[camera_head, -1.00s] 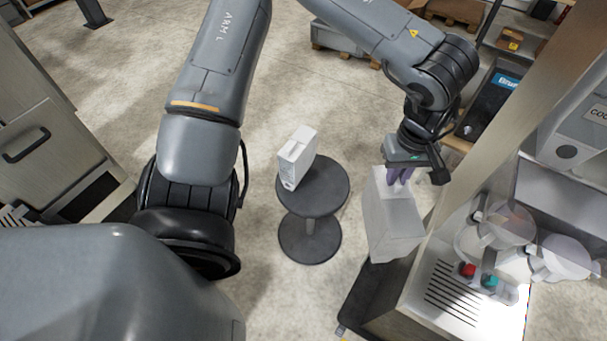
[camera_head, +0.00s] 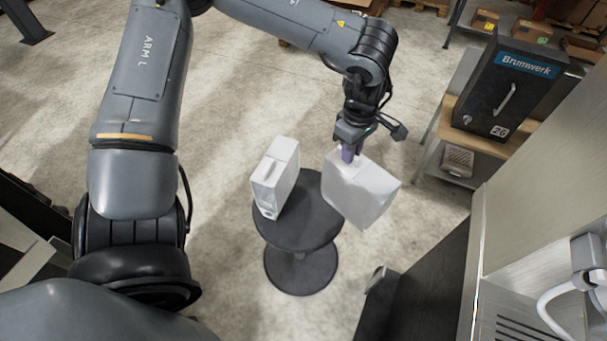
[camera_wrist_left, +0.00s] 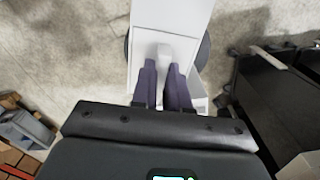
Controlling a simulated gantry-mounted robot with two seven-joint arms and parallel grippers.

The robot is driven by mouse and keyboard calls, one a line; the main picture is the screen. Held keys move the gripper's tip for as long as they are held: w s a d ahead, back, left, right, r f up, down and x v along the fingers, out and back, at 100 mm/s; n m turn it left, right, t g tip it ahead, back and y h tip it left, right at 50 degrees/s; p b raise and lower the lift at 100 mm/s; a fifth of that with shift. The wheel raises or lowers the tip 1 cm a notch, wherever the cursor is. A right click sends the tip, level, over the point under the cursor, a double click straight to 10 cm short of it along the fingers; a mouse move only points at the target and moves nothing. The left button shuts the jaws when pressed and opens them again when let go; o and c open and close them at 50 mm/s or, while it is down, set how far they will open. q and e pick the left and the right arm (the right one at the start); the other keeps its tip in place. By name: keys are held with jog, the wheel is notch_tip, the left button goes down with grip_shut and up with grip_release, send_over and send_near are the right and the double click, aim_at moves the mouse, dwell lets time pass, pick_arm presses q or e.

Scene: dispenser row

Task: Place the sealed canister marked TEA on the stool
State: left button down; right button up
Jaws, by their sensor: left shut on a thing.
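My left gripper (camera_head: 349,154) is shut on the top handle of a white box-shaped canister (camera_head: 364,196) and holds it in the air at the right edge of the round dark stool (camera_head: 305,222). In the left wrist view the purple fingers (camera_wrist_left: 164,78) close on the pale handle of the held canister (camera_wrist_left: 172,18), with the stool's dark edge (camera_wrist_left: 203,55) behind it. No lettering is readable on the held canister, so I cannot tell whether it is marked TEA. My right gripper is not in view.
A second white canister (camera_head: 275,178) stands on the left part of the stool seat. A dark Brunwerk case (camera_head: 505,95) stands on a shelf at the right. A tall cabinet (camera_head: 545,165) is at the far right. Floor around the stool's left is open.

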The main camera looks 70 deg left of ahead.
pick_arm(q)
jog(key=s+a+f+b, duration=0.2)
jog(key=s+a+f, duration=0.4)
jog(key=a+f, duration=0.2)
notch_tip(320, 180, down, 2)
jog(key=shift+f, duration=0.1)
dwell(0.3)
jog(key=shift+a+f, duration=0.1)
jog(key=shift+a, duration=0.05)
jog(key=shift+f+b, duration=0.15)
jog(key=shift+b, duration=0.15)
jog(key=c, duration=1.1)
grip_release()
